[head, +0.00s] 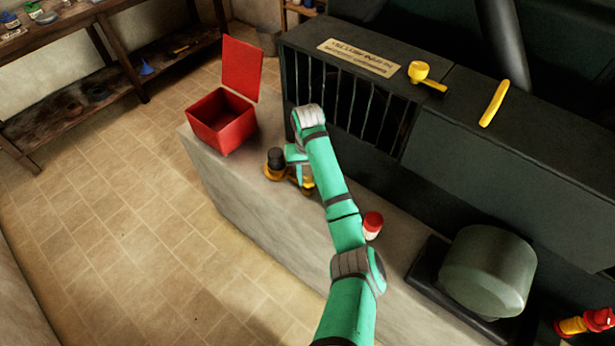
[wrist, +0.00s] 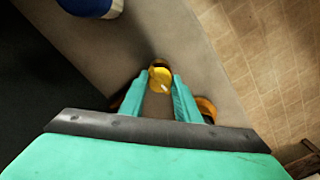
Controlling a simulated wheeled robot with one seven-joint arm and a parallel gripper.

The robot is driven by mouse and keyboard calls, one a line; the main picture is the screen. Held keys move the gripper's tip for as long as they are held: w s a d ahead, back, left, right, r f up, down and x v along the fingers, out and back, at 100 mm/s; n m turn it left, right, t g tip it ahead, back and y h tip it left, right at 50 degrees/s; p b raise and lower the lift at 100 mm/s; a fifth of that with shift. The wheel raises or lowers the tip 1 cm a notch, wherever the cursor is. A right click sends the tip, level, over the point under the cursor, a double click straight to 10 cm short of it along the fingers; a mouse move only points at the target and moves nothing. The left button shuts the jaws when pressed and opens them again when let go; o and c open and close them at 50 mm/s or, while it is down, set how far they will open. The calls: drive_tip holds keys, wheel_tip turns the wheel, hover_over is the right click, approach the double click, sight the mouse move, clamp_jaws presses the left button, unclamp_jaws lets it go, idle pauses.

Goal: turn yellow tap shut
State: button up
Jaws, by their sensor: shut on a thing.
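A yellow tap (wrist: 160,78) with a rounded top shows between my fingertips in the wrist view. My gripper (wrist: 161,88) is shut on it, a finger at each side. An orange-brown part (wrist: 206,108) shows just outside the right finger; whether it belongs to the tap I cannot tell. In the head view my gripper (head: 300,172) is low over the grey bench, and the arm hides most of what it holds. Beside it stands an orange-yellow piece with a black top (head: 275,162).
A red open-lidded box (head: 222,122) stands behind on the bench. A red-capped jar (head: 371,226) is close to my arm.

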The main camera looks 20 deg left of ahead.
sight(308, 180)
drive_tip(key=shift+w, duration=0.1)
idle(0.3)
drive_tip(key=o, duration=1)
drive_tip(key=shift+r, duration=0.1)
drive_tip(key=shift+r, duration=5.35)
